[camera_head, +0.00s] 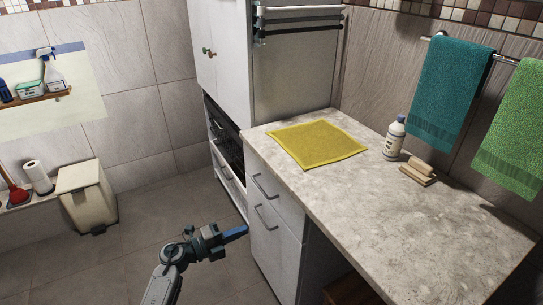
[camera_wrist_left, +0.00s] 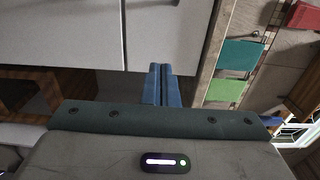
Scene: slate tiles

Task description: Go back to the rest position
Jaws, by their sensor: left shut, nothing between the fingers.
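My left gripper (camera_head: 236,234) is in the lower middle of the head view, in front of the drawers (camera_head: 275,215) and below the countertop level. Its blue fingers are together with nothing between them. In the left wrist view the two blue fingers (camera_wrist_left: 161,85) lie side by side, pointing at pale cabinet fronts (camera_wrist_left: 165,35). I cannot tell whether they touch the fronts. My right gripper is in neither view.
The stone countertop (camera_head: 415,230) holds a yellow cloth (camera_head: 316,144), a white bottle (camera_head: 394,138) and a wooden brush (camera_head: 418,172). Teal (camera_head: 449,92) and green (camera_head: 515,130) towels hang behind. A beige bin (camera_head: 87,196) stands at left. Floor between bin and drawers is clear.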

